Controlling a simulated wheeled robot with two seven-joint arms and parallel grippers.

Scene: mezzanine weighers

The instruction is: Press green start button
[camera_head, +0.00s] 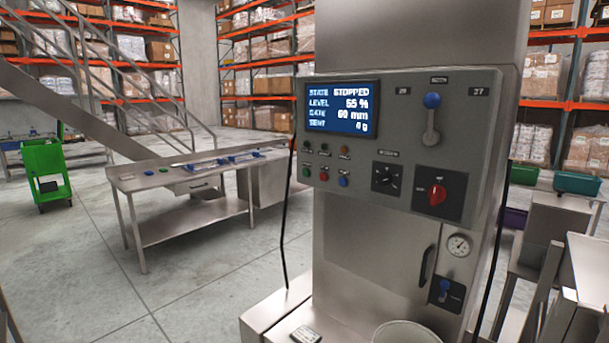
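The green button (306,171) is the left one in the lower row on the grey control panel (368,150) of a tall steel machine. A red button (323,176) and a blue button (343,181) sit to its right. Above them is a row of small round lights. The blue screen (342,108) reads STATE STOPPED, LEVEL 65 %, GATE 60 mm and a last line with 0 g. Nothing covers the green button. Neither of my grippers is in view.
The panel also carries a black dial (385,178), a red rotary switch (437,194) and a blue-knobbed lever (431,118). A white bucket (404,334) stands at the machine's foot. A steel table (190,222) and a green cart (45,172) are at left, with open floor between.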

